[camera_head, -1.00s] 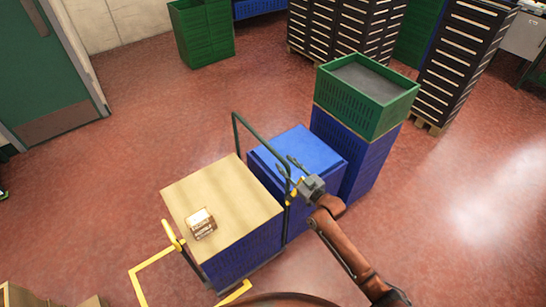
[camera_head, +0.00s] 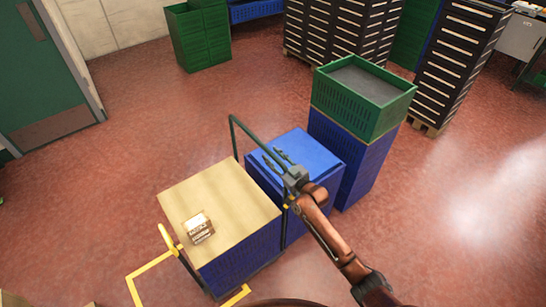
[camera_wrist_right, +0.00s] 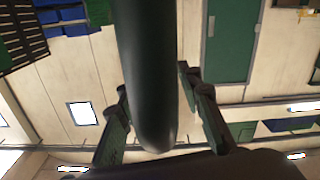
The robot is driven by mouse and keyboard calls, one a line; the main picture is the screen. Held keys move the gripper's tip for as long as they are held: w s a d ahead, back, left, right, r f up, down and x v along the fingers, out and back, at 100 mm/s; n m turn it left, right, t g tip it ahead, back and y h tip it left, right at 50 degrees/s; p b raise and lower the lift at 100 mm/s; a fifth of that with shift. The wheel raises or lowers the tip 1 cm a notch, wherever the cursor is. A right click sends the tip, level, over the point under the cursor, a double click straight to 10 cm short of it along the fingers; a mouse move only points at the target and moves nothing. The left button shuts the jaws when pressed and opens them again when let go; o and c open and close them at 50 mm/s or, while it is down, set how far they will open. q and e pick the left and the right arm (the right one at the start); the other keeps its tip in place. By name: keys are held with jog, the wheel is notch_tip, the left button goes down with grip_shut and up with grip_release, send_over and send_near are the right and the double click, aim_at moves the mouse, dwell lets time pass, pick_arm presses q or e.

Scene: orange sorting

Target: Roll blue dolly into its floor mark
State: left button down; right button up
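The blue dolly (camera_head: 240,250) carries a blue crate-like body under a tan board. Its green handle frame (camera_head: 250,135) rises on its right side. The yellow floor mark (camera_head: 150,266) shows in part at the dolly's lower left, and the rest is hidden or out of frame. My right gripper (camera_head: 278,158) is at the near upper corner of the handle. In the right wrist view a dark green bar (camera_wrist_right: 148,75) runs between the spread fingers, with gaps on both sides. My left gripper is not in view.
A small box (camera_head: 198,229) sits on the board. A blue crate stack (camera_head: 315,152) stands right behind the handle, beside a taller stack topped by a green crate (camera_head: 365,115). Dark racks (camera_head: 455,65) and green crates (camera_head: 200,40) stand farther back. The left floor is clear.

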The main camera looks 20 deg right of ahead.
jog(key=shift+c, duration=0.5)
grip_shut()
